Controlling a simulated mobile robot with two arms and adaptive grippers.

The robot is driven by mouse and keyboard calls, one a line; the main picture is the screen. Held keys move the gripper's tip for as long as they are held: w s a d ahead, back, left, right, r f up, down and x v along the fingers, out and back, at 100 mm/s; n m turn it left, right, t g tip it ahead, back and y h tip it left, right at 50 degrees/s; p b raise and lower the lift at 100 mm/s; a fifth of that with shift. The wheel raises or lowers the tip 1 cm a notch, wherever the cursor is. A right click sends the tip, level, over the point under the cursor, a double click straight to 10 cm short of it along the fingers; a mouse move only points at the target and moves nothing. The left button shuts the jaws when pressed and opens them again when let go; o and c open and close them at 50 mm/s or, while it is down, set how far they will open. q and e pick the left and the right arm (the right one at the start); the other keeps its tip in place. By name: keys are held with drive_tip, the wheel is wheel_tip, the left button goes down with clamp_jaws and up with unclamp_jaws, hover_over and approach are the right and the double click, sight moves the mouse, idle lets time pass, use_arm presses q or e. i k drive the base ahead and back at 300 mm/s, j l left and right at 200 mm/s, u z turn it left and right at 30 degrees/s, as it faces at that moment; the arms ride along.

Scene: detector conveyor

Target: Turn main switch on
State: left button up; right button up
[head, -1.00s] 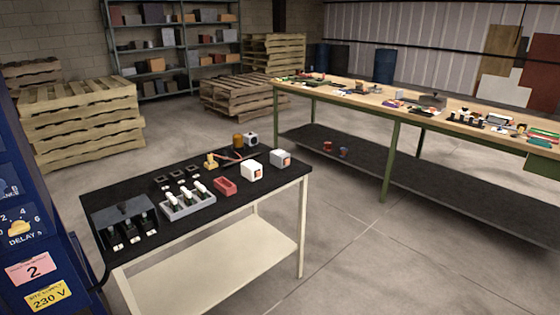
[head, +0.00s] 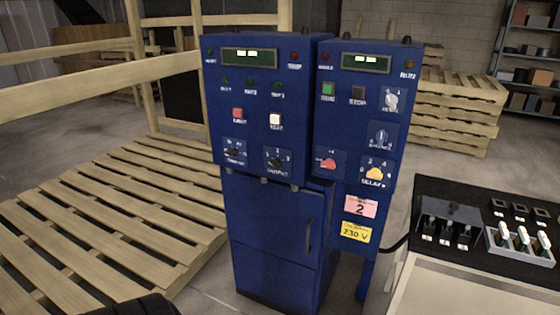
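A blue control cabinet (head: 275,220) stands in the middle of the head view, with a second blue panel (head: 365,120) at its right. The right panel has a green button (head: 328,90), a dark button (head: 358,94), a grey knob (head: 391,101), a blue-grey knob (head: 381,137), a red knob (head: 327,163) and a yellow knob (head: 375,173) labelled DELAY. The left panel has a red button (head: 238,114), a white button (head: 276,119) and two black knobs (head: 278,161). I cannot read which one is the main switch. Neither gripper is in view.
Wooden pallets (head: 100,235) lie on the left, with others (head: 450,115) behind at right. A dark shape at the bottom left is unclear.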

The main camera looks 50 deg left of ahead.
sight(329, 163)
drive_tip(key=u, duration=1.3)
